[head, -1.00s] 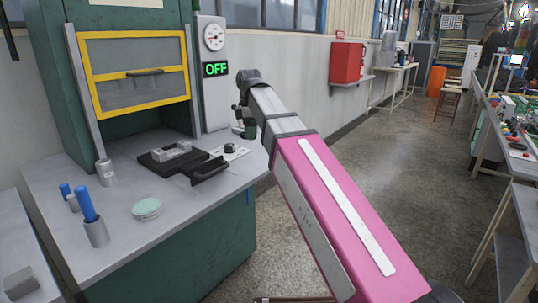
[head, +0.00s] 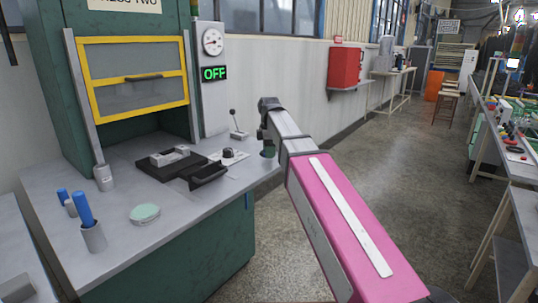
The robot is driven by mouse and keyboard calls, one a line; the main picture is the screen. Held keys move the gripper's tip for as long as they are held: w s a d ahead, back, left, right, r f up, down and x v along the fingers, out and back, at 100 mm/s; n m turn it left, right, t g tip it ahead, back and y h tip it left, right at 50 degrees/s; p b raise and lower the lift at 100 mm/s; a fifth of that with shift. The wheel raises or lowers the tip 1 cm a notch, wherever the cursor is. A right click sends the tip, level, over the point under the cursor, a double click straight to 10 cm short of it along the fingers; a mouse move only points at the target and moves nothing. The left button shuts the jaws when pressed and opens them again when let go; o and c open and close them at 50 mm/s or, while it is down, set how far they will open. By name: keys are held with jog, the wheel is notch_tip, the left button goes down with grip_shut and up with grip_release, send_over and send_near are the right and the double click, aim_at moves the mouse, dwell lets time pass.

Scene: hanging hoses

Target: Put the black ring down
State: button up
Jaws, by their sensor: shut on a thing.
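My gripper (head: 267,146) is at the far end of my pink and grey arm, over the right edge of the grey bench (head: 190,222). It points down and is small and dark in the head view. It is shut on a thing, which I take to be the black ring. The ring itself cannot be made out, being hidden or too small. A dark green round shape (head: 268,153) shows just under the gripper; I cannot tell whether they touch.
The bench holds a black tray fixture (head: 170,166), a white plate with a black knob (head: 229,155), a lever (head: 238,125), a pale green round tin (head: 145,214) and a cup with a blue handle (head: 92,232). A green press (head: 50,75) stands behind. Floor right of the bench is clear.

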jog(key=shift+f, duration=0.8)
jog(key=shift+f, duration=0.15)
jog(key=o, duration=0.9)
notch_tip(320, 180, up, 12)
jog(key=shift+r, duration=0.2)
